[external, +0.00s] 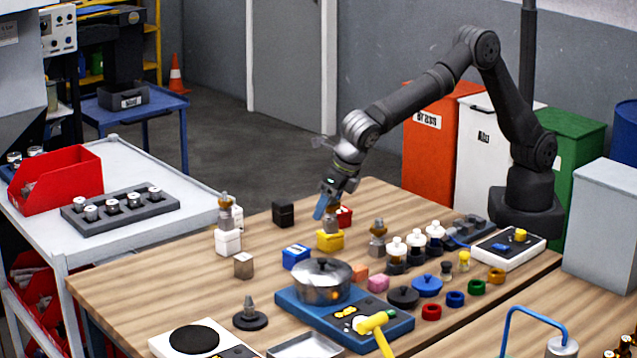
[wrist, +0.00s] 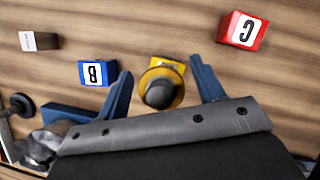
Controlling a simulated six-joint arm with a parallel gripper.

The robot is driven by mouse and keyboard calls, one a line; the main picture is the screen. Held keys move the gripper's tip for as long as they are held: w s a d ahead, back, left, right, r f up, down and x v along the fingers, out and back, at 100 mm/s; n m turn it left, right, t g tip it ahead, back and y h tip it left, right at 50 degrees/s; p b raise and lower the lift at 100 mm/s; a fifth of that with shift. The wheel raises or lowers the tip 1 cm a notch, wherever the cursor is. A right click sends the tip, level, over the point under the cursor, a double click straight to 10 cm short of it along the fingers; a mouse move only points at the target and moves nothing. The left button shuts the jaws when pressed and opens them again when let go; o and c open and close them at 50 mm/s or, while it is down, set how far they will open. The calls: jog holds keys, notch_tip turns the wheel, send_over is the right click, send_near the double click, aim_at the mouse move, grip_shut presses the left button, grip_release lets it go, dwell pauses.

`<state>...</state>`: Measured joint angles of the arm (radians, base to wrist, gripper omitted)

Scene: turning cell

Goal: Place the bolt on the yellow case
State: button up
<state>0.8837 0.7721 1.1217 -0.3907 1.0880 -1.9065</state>
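The yellow case (external: 330,241) stands on the wooden table below my gripper; its edge also shows in the wrist view (wrist: 170,63). A grey and brass part that looks like the bolt (external: 332,225) stands upright on top of the case. In the wrist view the bolt (wrist: 160,92) is seen from above as a dark round head over a brass-yellow ring, hiding much of the case. My gripper (external: 327,207) is low over it, with blue fingers either side. In the wrist view the fingers (wrist: 161,77) are apart, with gaps to the bolt.
A blue case (external: 296,257) marked B and a red case (external: 344,215) marked C stand close by. A black case (external: 283,214) is behind left. A pot (external: 320,281) on a blue base is in front.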

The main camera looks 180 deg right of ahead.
jog(key=v, duration=1.2)
jog(key=shift+r, duration=0.15)
jog(key=x, duration=1.2)
jog(key=shift+r, duration=1.95)
